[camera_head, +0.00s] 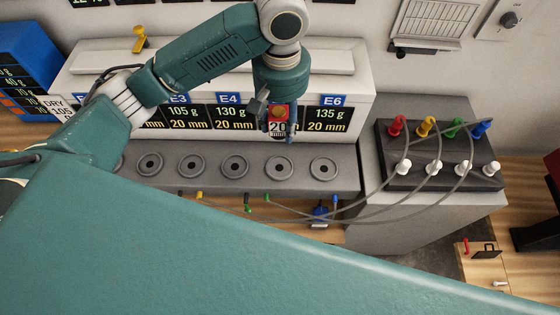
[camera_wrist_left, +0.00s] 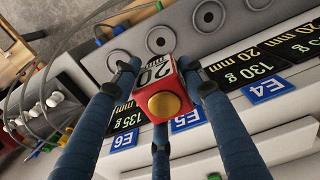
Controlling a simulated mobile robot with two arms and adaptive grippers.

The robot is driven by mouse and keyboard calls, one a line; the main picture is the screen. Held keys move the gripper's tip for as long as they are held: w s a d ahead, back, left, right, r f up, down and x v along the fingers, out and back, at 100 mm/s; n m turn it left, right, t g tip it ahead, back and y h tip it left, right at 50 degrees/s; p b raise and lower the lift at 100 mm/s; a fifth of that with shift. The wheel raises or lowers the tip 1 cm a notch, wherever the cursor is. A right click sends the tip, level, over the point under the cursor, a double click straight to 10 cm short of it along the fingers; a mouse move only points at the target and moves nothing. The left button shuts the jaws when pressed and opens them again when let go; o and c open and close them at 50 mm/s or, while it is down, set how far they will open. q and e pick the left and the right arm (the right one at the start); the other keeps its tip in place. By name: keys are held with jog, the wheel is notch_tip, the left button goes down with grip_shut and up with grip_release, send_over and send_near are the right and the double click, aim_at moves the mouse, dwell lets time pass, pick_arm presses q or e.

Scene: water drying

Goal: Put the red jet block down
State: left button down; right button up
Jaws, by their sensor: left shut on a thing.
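The red jet block (camera_head: 279,127) is a small red block with a white "20 mm" label and a yellow round face. It also shows in the left wrist view (camera_wrist_left: 157,88), between the blue fingers. My left gripper (camera_head: 277,110) is shut on it and holds it in front of the E5 display, which it partly hides. The grey ledge with round seats (camera_head: 250,189) runs below it in the head view, and the block appears raised above that ledge. In the wrist view the seats lie beyond the block. My right gripper is not in view.
A white panel (camera_head: 366,101) with lit displays stands behind the ledge. A dark block (camera_head: 443,182) with coloured and white fittings sits at the right, with grey tubes (camera_head: 384,192) crossing from it toward the ledge front. A blue box (camera_head: 28,58) stands at the far left.

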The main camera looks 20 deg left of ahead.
pick_arm(q)
jog(key=p, duration=0.1)
send_over(280, 168)
notch_tip(280, 168, down, 14)
jog(key=shift+f, duration=0.1)
notch_tip(280, 168, down, 4)
jog(key=shift+d+r+p, duration=0.1)
jog(key=shift+p, duration=0.3)
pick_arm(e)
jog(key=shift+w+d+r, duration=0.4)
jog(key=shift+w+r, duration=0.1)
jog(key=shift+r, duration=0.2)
pick_arm(q)
jog(key=shift+f, duration=0.2)
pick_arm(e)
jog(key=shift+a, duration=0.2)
pick_arm(q)
jog(key=c, duration=1)
grip_release()
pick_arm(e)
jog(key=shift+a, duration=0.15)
pick_arm(q)
notch_tip(280, 168, up, 12)
jog(key=b, duration=0.1)
jog(key=shift+r+b, duration=0.15)
jog(key=shift+b, duration=0.25)
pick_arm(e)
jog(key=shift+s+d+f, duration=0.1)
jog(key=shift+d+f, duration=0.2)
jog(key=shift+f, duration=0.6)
